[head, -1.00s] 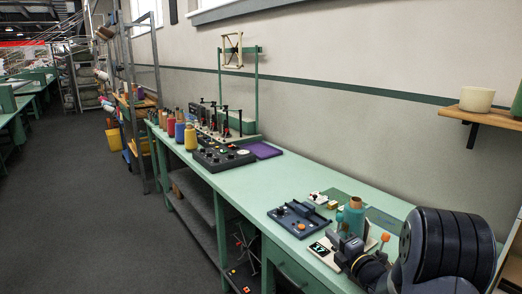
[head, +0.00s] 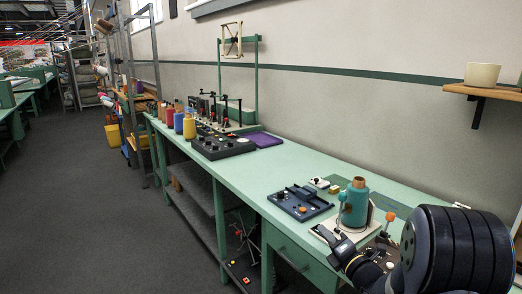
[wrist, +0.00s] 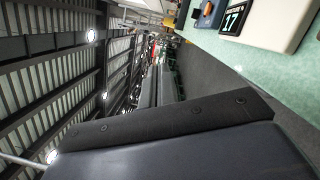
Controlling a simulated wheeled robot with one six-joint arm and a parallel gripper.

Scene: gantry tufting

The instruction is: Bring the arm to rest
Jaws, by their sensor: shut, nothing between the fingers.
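My arm reaches in from the lower right of the head view, over the near end of the green bench (head: 240,172). My gripper (head: 333,238) is a small dark shape at its end, shut and empty. It is low over the bench, just in front of a teal spool (head: 354,208) with an orange-brown top. I cannot tell whether it touches the pale base under the spool. In the wrist view a large dark smooth part of my own arm fills the bottom. Above it a display reading 17 (wrist: 234,19) shows at the top right.
A dark control panel (head: 300,203) lies left of the spool. An orange-tipped stick (head: 390,216) stands to its right. The bench middle is clear. Grey floor (head: 80,200) lies open at left.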

